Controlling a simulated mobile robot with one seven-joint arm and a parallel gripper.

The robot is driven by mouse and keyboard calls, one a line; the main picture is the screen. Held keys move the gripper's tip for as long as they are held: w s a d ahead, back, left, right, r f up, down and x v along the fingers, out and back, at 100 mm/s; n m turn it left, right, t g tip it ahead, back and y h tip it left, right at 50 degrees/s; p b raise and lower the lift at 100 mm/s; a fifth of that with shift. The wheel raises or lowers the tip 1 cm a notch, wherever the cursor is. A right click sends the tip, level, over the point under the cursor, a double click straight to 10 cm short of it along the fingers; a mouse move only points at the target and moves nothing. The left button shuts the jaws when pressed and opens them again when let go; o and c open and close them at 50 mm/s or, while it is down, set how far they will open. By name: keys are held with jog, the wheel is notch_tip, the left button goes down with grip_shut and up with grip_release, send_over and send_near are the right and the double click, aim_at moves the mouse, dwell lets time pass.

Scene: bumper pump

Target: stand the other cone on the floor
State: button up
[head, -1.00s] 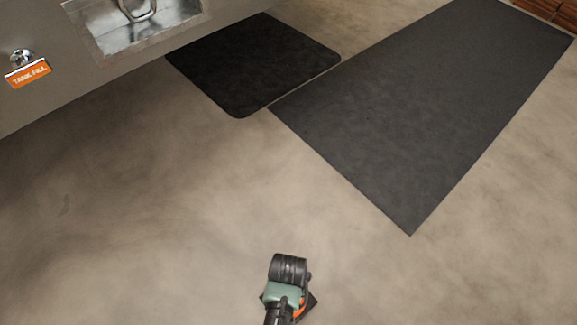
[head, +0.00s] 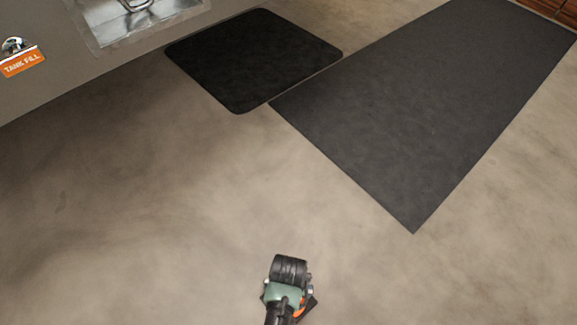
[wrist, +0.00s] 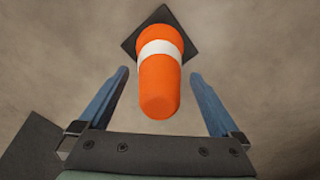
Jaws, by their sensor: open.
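An orange cone (wrist: 160,85) with a white band and a dark square base (wrist: 128,45) fills the middle of the wrist view. Its narrow top points toward me and its base looks flat on the floor, so it appears upright. My gripper (wrist: 159,73) is open, with one blue finger on each side of the cone. Gaps show between the fingers and the cone. In the head view, only a sliver of orange cone (head: 299,312) shows beside my arm, which hides the rest. No second cone is in view.
A small black mat (head: 250,60) and a long dark mat (head: 420,110) lie on the floor ahead. A grey panel with an orange "TANK FILL" label (head: 22,63) stands at the upper left. The bare floor around the cone is clear.

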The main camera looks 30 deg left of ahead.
notch_tip(320, 180, up, 12)
jog(key=p, duration=0.8)
jog(key=shift+r, duration=0.15)
